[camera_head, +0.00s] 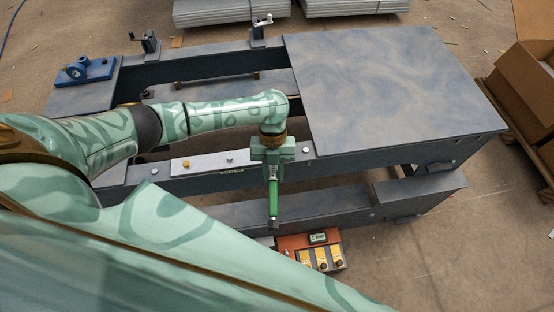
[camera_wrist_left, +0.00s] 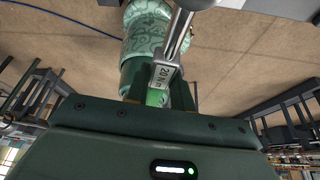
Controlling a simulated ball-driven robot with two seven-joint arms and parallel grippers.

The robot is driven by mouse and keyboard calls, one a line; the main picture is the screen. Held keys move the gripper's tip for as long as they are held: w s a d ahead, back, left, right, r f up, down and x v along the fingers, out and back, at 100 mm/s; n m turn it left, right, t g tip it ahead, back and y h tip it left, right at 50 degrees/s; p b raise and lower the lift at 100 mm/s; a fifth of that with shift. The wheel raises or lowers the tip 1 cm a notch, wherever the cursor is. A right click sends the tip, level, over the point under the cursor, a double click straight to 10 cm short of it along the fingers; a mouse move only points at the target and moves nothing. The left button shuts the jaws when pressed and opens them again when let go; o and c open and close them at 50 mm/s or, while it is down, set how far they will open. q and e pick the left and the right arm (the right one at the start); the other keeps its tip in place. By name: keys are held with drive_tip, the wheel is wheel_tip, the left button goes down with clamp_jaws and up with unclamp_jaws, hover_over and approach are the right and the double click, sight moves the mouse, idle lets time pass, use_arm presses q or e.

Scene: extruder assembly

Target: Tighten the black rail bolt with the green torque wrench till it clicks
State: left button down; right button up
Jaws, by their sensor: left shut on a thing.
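My left gripper (camera_head: 272,165) is shut on the green torque wrench (camera_head: 273,195), which hangs in front of the near rail of the frame with its grey end downward in the head view. The left wrist view shows the wrench's grey label (camera_wrist_left: 165,75), reading about 20 N m, and its bright steel shaft (camera_wrist_left: 181,32). The wrench appears apart from any bolt. A pale plate (camera_head: 205,162) on the near rail carries two small fasteners. I cannot tell which fastener is the black rail bolt. My right gripper is not in view.
A large blue-grey plate (camera_head: 385,85) covers the right of the frame. An orange box with yellow modules (camera_head: 322,257) stands in front of the lower rail. A blue clamp (camera_head: 82,68) sits at the far left. Cardboard boxes (camera_head: 525,85) stand at the right edge.

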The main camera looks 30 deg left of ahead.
use_arm(q)
drive_tip(key=shift+w+d+n, duration=0.2)
drive_tip(key=shift+n, duration=0.1)
drive_tip(key=shift+r+p, duration=0.6)
drive_tip(key=shift+p, duration=0.35)
idle(0.4)
drive_tip(key=shift+r, duration=0.1)
idle(0.4)
drive_tip(key=shift+r+p, duration=0.5)
drive_tip(key=shift+p, duration=0.2)
wheel_tip(320, 180, up, 5)
drive_tip(key=p, duration=0.4)
drive_tip(key=shift+p, duration=0.4)
